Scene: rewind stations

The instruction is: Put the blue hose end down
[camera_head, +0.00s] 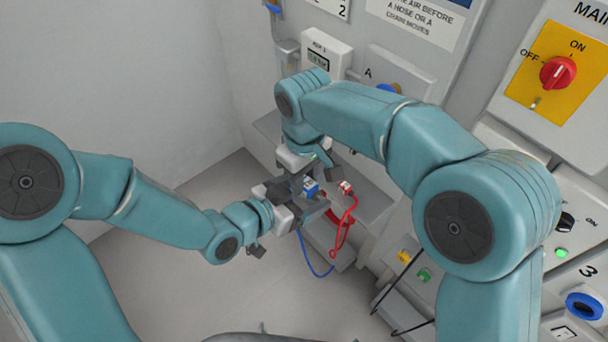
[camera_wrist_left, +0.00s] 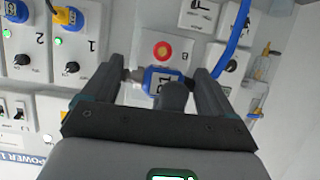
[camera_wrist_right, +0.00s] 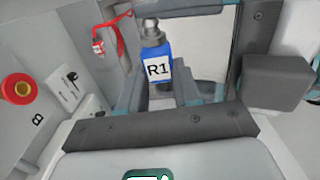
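The blue hose end (camera_head: 311,186), labelled R1, is between my two grippers in the head view. In the right wrist view the hose end (camera_wrist_right: 157,67) sits between the fingertips of my right gripper (camera_wrist_right: 158,88), metal tip pointing up; the fingers look shut on it. In the left wrist view the hose end (camera_wrist_left: 163,82) lies crosswise between the widely spread fingers of my left gripper (camera_wrist_left: 165,78). That gripper looks open; whether a finger touches the metal tip is unclear. The blue hose (camera_head: 312,258) hangs below in the head view.
A red hose (camera_head: 347,222) with a red end hangs just right of the grippers. A grey wall panel carries a red main switch (camera_head: 558,73), a blue ring port (camera_head: 584,306) and several knobs. The floor at lower left is clear.

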